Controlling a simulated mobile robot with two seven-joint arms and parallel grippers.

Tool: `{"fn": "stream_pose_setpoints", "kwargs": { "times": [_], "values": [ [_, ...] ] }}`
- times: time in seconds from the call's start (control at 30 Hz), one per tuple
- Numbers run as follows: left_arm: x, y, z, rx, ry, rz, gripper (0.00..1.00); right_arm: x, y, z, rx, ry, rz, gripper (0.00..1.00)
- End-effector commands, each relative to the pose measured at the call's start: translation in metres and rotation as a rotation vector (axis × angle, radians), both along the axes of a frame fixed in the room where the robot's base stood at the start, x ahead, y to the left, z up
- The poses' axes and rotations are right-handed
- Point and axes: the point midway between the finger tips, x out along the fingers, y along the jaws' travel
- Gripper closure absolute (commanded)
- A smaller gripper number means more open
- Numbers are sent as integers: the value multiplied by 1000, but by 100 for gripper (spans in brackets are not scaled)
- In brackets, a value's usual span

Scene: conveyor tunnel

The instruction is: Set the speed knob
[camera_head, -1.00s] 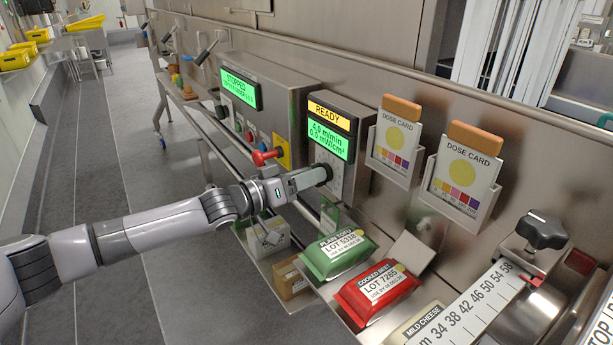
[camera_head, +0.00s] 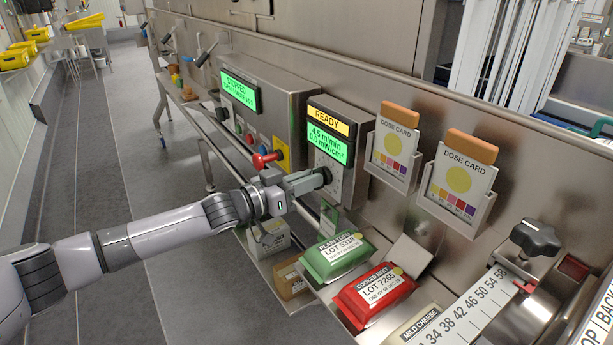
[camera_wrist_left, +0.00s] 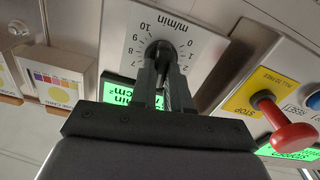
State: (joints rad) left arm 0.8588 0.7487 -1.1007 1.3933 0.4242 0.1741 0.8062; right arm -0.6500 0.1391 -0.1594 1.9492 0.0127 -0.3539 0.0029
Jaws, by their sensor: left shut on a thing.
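The speed knob (camera_head: 326,174) is a small dark round knob on the front of the READY panel (camera_head: 345,178). My left gripper (camera_head: 318,180) is shut on it, reaching in from the left. In the left wrist view the dark knob (camera_wrist_left: 158,48) sits between my two fingertips (camera_wrist_left: 161,62), in the middle of a white dial (camera_wrist_left: 183,30) marked m/min with numbers up to 10. The fingers hide part of the dial. The green display (camera_head: 330,142) reads about 4.5 m/min and 0.0 mW/cm². My right gripper is not in view.
A STOPPED display (camera_head: 240,92) and a red-handled switch on a yellow plate (camera_head: 266,158) are left of the panel. Dose card holders (camera_head: 394,150) hang to the right. Green (camera_head: 335,258) and red (camera_head: 374,296) packs lie below, near a black clamp knob (camera_head: 535,238).

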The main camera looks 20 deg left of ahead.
Motion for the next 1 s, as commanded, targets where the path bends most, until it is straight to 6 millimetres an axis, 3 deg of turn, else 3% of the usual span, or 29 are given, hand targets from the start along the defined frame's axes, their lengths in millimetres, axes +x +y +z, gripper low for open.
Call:
{"fn": "stream_pose_setpoints", "kwargs": {
  "times": [0.4,1.0],
  "values": [
    [-2,-2,0,316,-244,0,100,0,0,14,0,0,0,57],
    [-3,-4,-2,724,-563,0,100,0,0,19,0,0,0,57]
  ]
}}
